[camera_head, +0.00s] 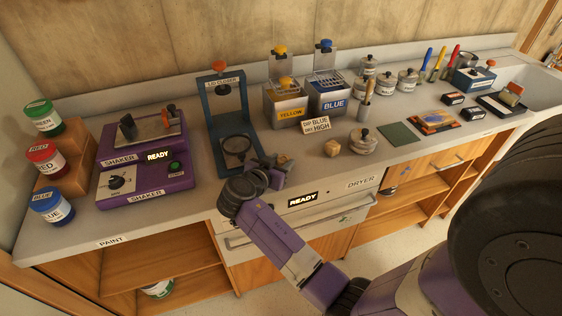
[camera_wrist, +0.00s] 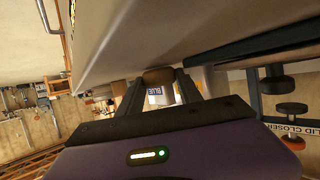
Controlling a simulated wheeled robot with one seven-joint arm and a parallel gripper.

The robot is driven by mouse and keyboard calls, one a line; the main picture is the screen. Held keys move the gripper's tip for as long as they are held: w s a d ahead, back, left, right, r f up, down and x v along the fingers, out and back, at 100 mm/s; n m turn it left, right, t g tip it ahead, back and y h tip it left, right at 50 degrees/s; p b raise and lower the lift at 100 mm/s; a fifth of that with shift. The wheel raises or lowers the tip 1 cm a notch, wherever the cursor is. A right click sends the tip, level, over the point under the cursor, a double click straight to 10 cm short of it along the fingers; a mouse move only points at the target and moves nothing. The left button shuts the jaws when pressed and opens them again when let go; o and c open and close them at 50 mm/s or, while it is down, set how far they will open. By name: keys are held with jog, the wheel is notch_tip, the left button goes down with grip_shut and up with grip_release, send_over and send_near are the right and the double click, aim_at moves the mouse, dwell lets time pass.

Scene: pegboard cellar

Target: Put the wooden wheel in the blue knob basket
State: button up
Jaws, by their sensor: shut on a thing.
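My gripper (camera_head: 282,170) is at the counter's front edge, in front of the lid closer. In the wrist view its fingers (camera_wrist: 160,88) are shut on a brown, rounded piece that looks like the wooden wheel (camera_wrist: 158,76). In the head view the held piece is hard to make out. The blue knob (camera_head: 326,44) tops the wire basket (camera_head: 331,77) at the steel tank labelled BLUE (camera_head: 331,104), behind and to the right of my gripper. A similar basket with a yellow knob (camera_head: 280,50) is at the YELLOW tank (camera_head: 287,108) to its left.
The lid closer (camera_head: 221,110) stands close behind my gripper. A small tan wooden piece (camera_head: 332,148) and a lidded pot (camera_head: 363,141) sit right of it. A sign (camera_head: 316,127) reads "DIP BLUE", "HIGH". The purple shaker (camera_head: 145,160) is left.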

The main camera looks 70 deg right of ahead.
jog(key=shift+f, duration=0.2)
jog(key=o, duration=1.3)
jog(key=shift+r, duration=0.15)
